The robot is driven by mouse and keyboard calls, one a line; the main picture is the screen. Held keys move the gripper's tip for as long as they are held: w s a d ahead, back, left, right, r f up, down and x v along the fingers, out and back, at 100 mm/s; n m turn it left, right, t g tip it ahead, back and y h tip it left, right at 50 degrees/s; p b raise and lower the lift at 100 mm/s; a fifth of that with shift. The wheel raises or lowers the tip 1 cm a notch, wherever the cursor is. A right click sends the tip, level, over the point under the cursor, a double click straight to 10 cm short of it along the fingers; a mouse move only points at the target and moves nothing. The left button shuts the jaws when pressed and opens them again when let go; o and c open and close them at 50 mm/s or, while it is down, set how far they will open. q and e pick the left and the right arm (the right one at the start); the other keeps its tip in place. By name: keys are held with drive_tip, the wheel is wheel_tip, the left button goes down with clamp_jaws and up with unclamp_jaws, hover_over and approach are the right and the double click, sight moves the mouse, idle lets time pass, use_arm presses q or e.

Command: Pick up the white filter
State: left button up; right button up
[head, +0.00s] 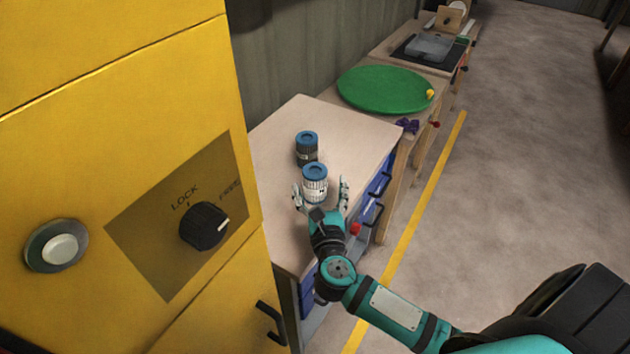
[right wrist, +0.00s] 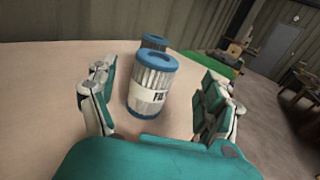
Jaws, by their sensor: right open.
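The white filter (head: 315,184) is a pleated white cylinder with blue end caps and a printed label, standing upright on the wooden worktop (head: 273,211). In the right wrist view the white filter (right wrist: 153,84) stands between the two fingers, with space on both sides. My right gripper (head: 321,196) is open around the near side of it. It also shows in the right wrist view (right wrist: 160,103) with its fingers spread. A second, darker filter (head: 307,147) with a blue cap stands just behind the white one, partly hidden by it in the right wrist view (right wrist: 153,42). My left gripper is not in view.
A yellow cabinet (head: 90,120) with a lock knob (head: 204,226) fills the left. Beyond the worktop are a round green mat (head: 384,89), a small purple object (head: 407,125) and a grey tray (head: 430,46). Open floor (head: 530,150) lies to the right.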

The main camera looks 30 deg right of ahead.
sight(317, 184)
drive_tip(key=shift+w+d, duration=0.2)
drive_tip(key=shift+w, duration=0.4)
drive_tip(key=x, duration=0.3)
drive_tip(key=shift+w+f+p, duration=0.25)
drive_tip(key=shift+w+p, duration=0.1)
drive_tip(key=shift+w, duration=0.05)
drive_tip(key=shift+w+d, duration=0.1)
drive_tip(key=shift+w, duration=0.15)
drive_tip(key=c, duration=1.2)
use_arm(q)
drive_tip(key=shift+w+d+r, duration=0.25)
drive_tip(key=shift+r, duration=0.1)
use_arm(e)
drive_tip(key=shift+c, duration=0.6)
